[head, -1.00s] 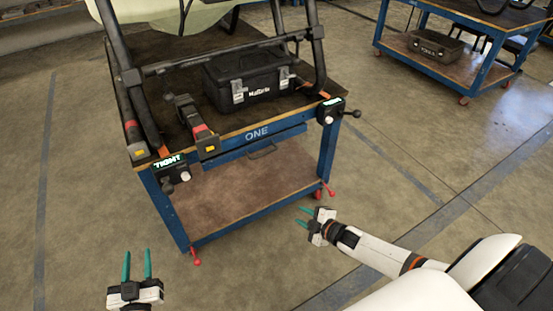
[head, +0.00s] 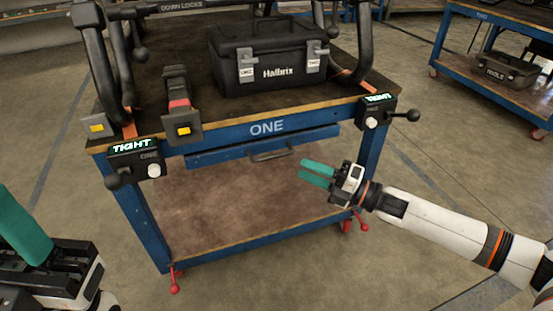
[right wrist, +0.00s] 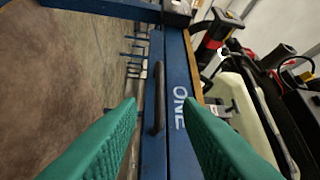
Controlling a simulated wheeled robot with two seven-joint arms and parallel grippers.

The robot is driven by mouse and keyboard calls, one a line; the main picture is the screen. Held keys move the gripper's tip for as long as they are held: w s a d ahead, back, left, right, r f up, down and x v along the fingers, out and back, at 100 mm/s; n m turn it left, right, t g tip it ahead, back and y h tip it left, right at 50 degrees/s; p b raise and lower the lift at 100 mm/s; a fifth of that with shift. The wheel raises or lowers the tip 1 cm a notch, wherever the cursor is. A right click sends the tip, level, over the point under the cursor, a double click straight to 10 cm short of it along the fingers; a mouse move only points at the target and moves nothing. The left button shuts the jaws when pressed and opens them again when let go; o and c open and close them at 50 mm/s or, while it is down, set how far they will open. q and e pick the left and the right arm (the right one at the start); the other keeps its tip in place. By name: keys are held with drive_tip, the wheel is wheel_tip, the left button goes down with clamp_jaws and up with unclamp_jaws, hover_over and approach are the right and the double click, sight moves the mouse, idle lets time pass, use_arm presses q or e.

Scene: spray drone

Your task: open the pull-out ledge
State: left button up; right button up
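The pull-out ledge (head: 225,152) is a blue panel under the top of the blue cart marked ONE. It looks pushed in, flush under the blue front rail. Its dark bar handle (head: 274,151) is at the middle of its front. In the right wrist view the handle (right wrist: 159,85) shows upright between my fingers, some way beyond them. My right gripper (head: 303,172) is open and empty, in front of the cart, a little right of and below the handle. My left gripper (head: 20,230) is at the lower left edge, partly cut off, its opening not clear.
A black toolbox (head: 268,60) and a grey-red clamp block (head: 179,105) are on the cart top. Boxes reading TIGHT with knobs (head: 135,158) (head: 376,110) sit at both front corners. The lower shelf (head: 230,200) is bare. A second cart (head: 490,60) stands behind right.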

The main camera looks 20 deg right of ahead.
sight(274, 156)
drive_tip(key=b+x, duration=0.2)
drive_tip(key=x, duration=0.7)
drive_tip(key=shift+w+a, duration=0.2)
drive_tip(key=shift+w, duration=0.1)
clamp_jaws()
